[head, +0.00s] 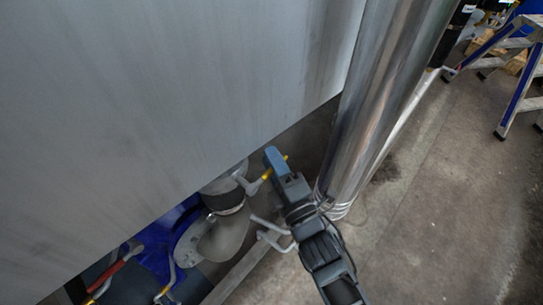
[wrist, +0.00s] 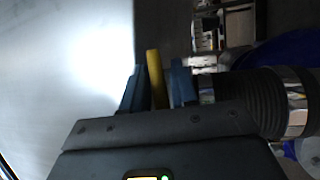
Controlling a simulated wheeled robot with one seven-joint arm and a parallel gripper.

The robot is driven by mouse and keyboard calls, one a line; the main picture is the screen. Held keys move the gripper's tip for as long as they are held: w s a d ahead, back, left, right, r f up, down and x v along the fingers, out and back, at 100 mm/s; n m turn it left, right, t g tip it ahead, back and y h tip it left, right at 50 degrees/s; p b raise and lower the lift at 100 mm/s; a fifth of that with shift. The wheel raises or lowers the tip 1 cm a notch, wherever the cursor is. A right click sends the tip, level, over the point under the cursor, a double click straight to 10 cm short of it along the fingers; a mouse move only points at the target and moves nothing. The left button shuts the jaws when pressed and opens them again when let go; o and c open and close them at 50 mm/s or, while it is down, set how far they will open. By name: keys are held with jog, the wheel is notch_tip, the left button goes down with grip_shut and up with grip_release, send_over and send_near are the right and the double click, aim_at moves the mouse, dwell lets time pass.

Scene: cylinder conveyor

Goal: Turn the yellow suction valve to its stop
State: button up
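The yellow suction valve handle (wrist: 156,78) stands as an upright bar between the two blue fingers of my gripper (wrist: 157,88) in the wrist view. In the head view my gripper (head: 274,161) is at the lower middle, beside the grey pipework under the big panel. A pale lever arm joins the handle to the pipe fitting (head: 221,186). The inner finger faces are hidden.
A large grey metal panel (head: 160,90) fills the upper left. A shiny vertical pipe (head: 375,100) stands just right of my gripper. A ribbed hose (wrist: 245,98) lies right of the fingers. The floor at right is clear up to a stepladder (head: 515,60).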

jog(key=shift+w+a, duration=0.25)
jog(key=shift+w, duration=0.1)
jog(key=shift+c, duration=0.2)
grip_shut()
